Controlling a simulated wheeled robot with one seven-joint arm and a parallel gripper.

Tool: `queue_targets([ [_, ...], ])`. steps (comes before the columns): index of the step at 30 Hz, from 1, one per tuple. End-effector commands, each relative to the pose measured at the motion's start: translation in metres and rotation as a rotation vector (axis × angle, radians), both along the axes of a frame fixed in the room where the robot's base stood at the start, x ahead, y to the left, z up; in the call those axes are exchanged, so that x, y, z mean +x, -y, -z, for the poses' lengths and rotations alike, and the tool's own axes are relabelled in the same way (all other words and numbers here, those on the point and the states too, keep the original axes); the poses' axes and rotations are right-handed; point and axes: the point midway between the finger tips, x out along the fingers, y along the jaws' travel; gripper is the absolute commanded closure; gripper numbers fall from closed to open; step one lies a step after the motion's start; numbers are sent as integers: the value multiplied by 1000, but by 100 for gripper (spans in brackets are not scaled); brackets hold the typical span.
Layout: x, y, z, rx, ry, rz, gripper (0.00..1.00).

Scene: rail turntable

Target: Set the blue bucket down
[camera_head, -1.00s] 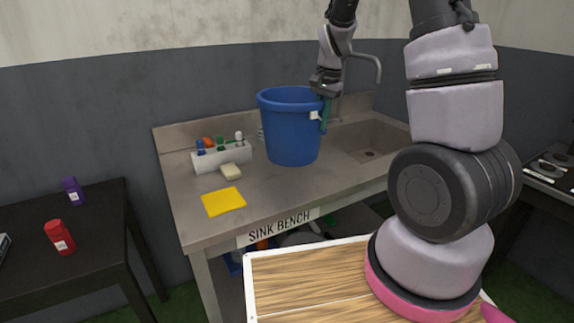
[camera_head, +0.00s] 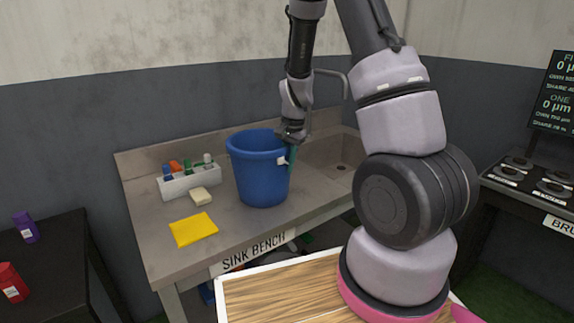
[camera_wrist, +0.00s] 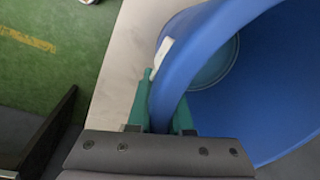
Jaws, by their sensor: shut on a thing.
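The blue bucket (camera_head: 262,175) is upright over the middle of the sink bench (camera_head: 232,225), left of the basin. In the head view its base looks at or very near the bench top; I cannot tell whether it touches. My gripper (camera_head: 291,150) is at the bucket's right rim. In the wrist view the green fingers of my gripper (camera_wrist: 166,112) are shut on the rim of the blue bucket (camera_wrist: 205,45), one on each side of its wall. The inside of the bucket looks empty in the part that shows.
A white caddy with bottles (camera_head: 188,182), a pale sponge (camera_head: 201,196) and a yellow cloth (camera_head: 193,229) lie left of the bucket. A sink basin (camera_head: 335,165) with a tap (camera_head: 335,73) is to the right. A dark table (camera_head: 50,270) stands at the far left.

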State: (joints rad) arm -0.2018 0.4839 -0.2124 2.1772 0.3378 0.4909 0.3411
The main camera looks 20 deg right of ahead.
Motion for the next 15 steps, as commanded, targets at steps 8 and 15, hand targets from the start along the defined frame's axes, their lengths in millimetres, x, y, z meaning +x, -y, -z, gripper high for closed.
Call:
queue_targets([
  [8,1,0,2,0,4,0,100],
  [15,0,0,5,0,0,0,52],
])
